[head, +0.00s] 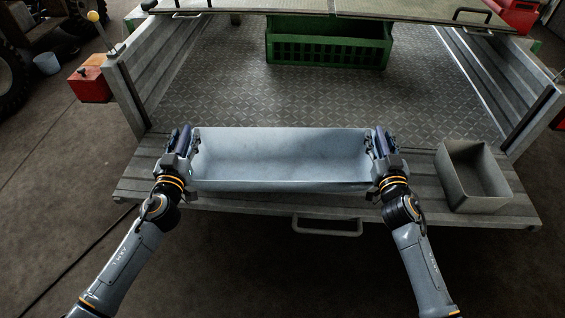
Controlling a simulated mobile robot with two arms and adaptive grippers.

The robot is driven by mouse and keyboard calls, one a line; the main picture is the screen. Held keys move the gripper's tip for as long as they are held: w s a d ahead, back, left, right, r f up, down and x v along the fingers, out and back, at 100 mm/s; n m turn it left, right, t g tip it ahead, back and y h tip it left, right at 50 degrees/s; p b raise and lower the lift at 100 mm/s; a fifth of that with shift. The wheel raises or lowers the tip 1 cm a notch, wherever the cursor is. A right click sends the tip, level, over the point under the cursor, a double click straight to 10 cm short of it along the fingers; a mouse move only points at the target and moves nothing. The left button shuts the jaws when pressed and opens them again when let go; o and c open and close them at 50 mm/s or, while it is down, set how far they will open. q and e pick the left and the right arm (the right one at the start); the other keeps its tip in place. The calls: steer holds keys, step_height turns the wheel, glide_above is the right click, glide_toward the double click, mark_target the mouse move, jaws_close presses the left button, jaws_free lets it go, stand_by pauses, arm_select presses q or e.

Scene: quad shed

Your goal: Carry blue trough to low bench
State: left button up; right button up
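The blue trough (282,155) is a long, pale blue-grey open tub. It lies crosswise in the middle of the head view, over the lowered tailgate of a trailer, upright and empty inside. I cannot tell whether it rests on the tailgate or is just above it. My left gripper (184,143) is at its left end and my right gripper (379,143) is at its right end. Both are at the end walls, with fingers pointing away from me. Whether the fingers are closed on the walls is not clear. No low bench can be made out for certain.
A grey open bin (474,198) stands on the tailgate (140,178) to the right, close to my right gripper. A green crate (328,53) sits farther back on the trailer bed (230,85). Slatted side walls border the bed. A red box (89,84) stands left on the floor.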

arm_select(q)
jaws_close()
arm_select(e)
jaws_close()
arm_select(q)
steer(key=shift+r, duration=0.2)
arm_select(e)
steer(key=shift+r, duration=0.25)
